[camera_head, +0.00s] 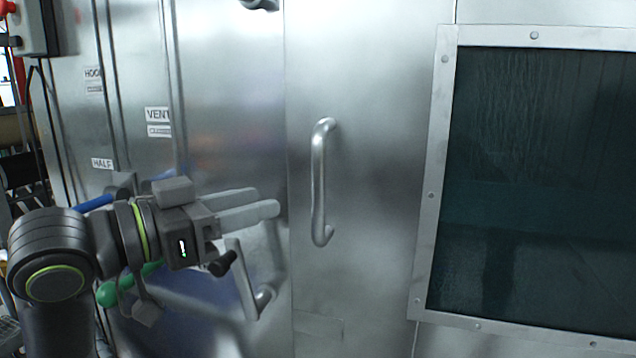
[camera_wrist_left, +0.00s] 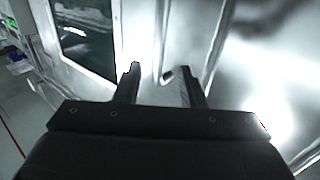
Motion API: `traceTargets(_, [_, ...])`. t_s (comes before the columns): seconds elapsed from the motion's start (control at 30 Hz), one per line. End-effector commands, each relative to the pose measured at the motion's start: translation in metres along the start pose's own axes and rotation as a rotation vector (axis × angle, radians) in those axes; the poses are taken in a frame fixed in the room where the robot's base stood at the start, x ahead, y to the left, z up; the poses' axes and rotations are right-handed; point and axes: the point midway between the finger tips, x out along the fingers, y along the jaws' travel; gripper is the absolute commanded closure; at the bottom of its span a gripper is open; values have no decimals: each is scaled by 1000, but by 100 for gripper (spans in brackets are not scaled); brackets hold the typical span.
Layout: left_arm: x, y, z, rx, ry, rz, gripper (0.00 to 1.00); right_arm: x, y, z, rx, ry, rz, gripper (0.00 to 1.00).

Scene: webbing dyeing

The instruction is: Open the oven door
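The oven door (camera_head: 370,230) is a brushed steel panel that looks closed, with a dark framed window (camera_head: 540,190) at the right. A vertical steel bar handle (camera_head: 318,185) is fixed near the door's left edge. My left gripper (camera_head: 262,208) is left of the handle in the head view, fingers pointing toward it and apart from it. In the left wrist view, the two fingers (camera_wrist_left: 160,82) are spread with a gap between them, and nothing is held. A pale bar with a dark lower end, seemingly the handle (camera_wrist_left: 166,73), shows beyond that gap. My right gripper is not in view.
Steel panels with labels, such as VENT (camera_head: 157,114), stand left of the door. A green-ended lever (camera_head: 108,293), a blue bar (camera_head: 95,203) and a grey bar (camera_head: 242,280) show close around my left arm. The space before the door looks clear.

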Motion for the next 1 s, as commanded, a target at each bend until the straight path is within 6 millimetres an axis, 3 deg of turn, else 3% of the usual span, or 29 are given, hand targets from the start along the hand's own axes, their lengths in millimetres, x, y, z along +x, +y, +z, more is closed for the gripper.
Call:
traceTargets(0.8, [95, 0, -1, -5, -2, 1, 63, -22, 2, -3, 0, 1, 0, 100])
traceTargets(1.0, [107, 0, 0, -2, -3, 0, 63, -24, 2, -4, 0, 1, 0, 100])
